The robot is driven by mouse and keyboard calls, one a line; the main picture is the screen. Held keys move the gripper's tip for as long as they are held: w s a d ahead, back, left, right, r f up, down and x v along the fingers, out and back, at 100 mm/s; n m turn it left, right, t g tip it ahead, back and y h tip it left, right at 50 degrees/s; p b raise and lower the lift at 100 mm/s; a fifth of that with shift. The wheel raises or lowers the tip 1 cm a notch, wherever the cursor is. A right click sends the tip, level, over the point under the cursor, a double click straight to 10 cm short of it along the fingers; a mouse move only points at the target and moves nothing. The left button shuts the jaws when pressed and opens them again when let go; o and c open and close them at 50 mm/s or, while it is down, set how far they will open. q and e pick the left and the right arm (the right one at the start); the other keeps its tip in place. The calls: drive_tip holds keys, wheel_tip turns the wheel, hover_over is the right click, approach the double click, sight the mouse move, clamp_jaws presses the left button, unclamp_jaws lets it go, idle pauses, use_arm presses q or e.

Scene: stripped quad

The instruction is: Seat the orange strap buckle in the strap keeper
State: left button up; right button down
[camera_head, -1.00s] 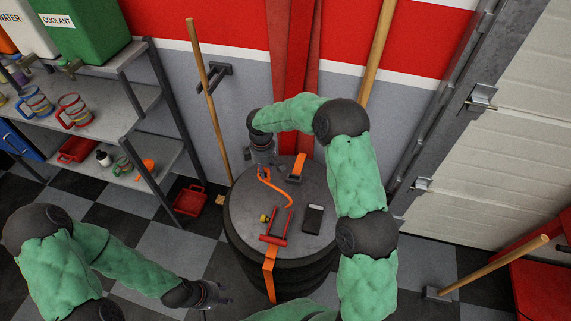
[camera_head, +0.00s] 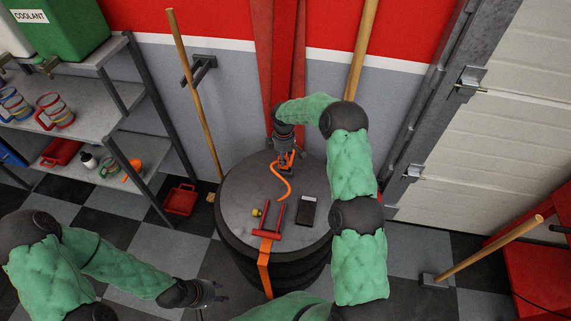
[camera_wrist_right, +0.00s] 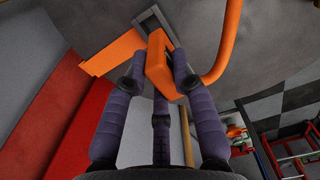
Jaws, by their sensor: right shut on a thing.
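My right gripper (camera_head: 284,160) is over the back of the round drum top and is shut on the orange strap buckle (camera_wrist_right: 158,64). In the right wrist view the buckle is a block between the fingertips (camera_wrist_right: 160,82). A grey metal frame, apparently the strap keeper (camera_wrist_right: 150,22), shows just beyond the buckle, partly hidden by it. I cannot tell whether they touch. A flat orange strap (camera_wrist_right: 110,53) lies beside the frame. A curved orange strap (camera_head: 286,187) runs forward from the gripper. My left gripper (camera_head: 212,293) is open and empty, left of the drum.
On the drum top (camera_head: 240,195) are a red-handled frame (camera_head: 266,233), a small yellow piece (camera_head: 256,212) and a dark box (camera_head: 308,211). An orange strap (camera_head: 264,265) hangs over the front edge. Wooden poles (camera_head: 195,95) stand behind; shelves (camera_head: 75,110) are at left.

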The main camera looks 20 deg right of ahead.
sight(286, 161)
drive_tip(key=shift+d+f, duration=0.2)
drive_tip(key=shift+w+d+f+b, duration=0.15)
drive_tip(key=shift+f+b, duration=0.2)
drive_tip(key=shift+f, duration=0.55)
drive_tip(key=shift+s+d+f+b, duration=0.1)
drive_tip(key=shift+f+b, duration=0.2)
drive_tip(key=shift+f, duration=0.6)
drive_tip(key=shift+f, duration=0.15)
drive_tip(key=c, duration=1)
unclamp_jaws()
drive_tip(key=shift+r, duration=0.5)
wheel_tip(286, 161, up, 11)
drive_tip(key=p, duration=0.2)
drive_tip(key=shift+r+p, duration=0.15)
drive_tip(key=shift+p, duration=0.25)
